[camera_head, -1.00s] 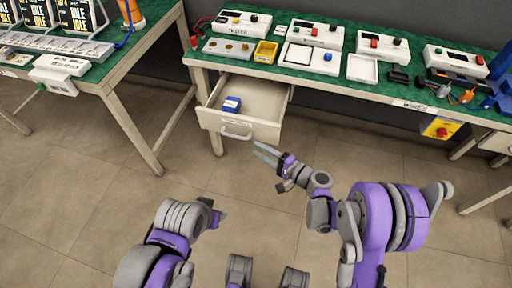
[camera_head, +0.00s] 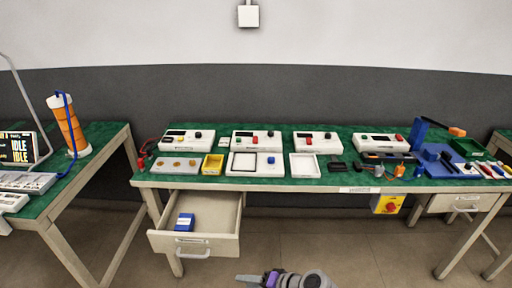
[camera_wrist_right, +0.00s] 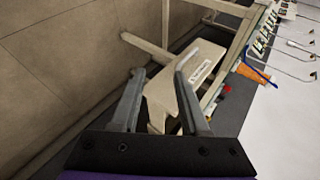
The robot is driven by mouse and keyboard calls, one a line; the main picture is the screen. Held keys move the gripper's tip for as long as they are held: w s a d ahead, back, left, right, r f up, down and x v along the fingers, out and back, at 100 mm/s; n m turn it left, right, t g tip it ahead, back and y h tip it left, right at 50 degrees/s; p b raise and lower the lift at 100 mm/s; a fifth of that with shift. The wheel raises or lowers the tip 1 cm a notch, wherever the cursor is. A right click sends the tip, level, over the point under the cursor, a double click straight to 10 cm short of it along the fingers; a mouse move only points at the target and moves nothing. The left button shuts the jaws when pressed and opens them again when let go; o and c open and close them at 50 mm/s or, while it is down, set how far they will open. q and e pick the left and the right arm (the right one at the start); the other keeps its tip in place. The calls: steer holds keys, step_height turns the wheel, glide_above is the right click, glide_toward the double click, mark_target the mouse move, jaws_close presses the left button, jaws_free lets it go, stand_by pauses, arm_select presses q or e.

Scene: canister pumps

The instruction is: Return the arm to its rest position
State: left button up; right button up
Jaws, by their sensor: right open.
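My right gripper (camera_head: 262,279) shows at the bottom edge of the head view, below and to the right of the open drawer (camera_head: 222,243). In the right wrist view its two fingers (camera_wrist_right: 160,105) are apart with nothing between them. The drawer front also shows beyond the fingers in the right wrist view (camera_wrist_right: 205,72), with a gap that I cannot measure. A blue box (camera_head: 185,222) lies in the drawer. My left gripper is outside both current views.
A green-topped bench (camera_head: 390,179) holds several white devices, a yellow tray (camera_head: 212,165) and a blue fixture (camera_head: 440,160). A red-knobbed yellow switch box (camera_head: 387,204) hangs under its front edge. Another bench (camera_head: 90,163) with an orange cylinder (camera_head: 70,125) stands left. Floor shows below.

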steer(key=s+d+n+h, duration=0.4)
steer(key=s+d+h, duration=0.6)
steer(key=s+d, duration=0.95)
arm_select(q)
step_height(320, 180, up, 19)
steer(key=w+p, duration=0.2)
steer(key=p, duration=1.4)
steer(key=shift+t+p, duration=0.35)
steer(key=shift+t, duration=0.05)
arm_select(e)
steer(key=w+r, duration=0.3)
steer(key=r, duration=1.6)
steer(key=shift+w+r, duration=0.2)
steer(key=shift+r, duration=0.05)
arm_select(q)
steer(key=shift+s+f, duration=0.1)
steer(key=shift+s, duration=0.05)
arm_select(e)
steer(key=shift+s, duration=0.2)
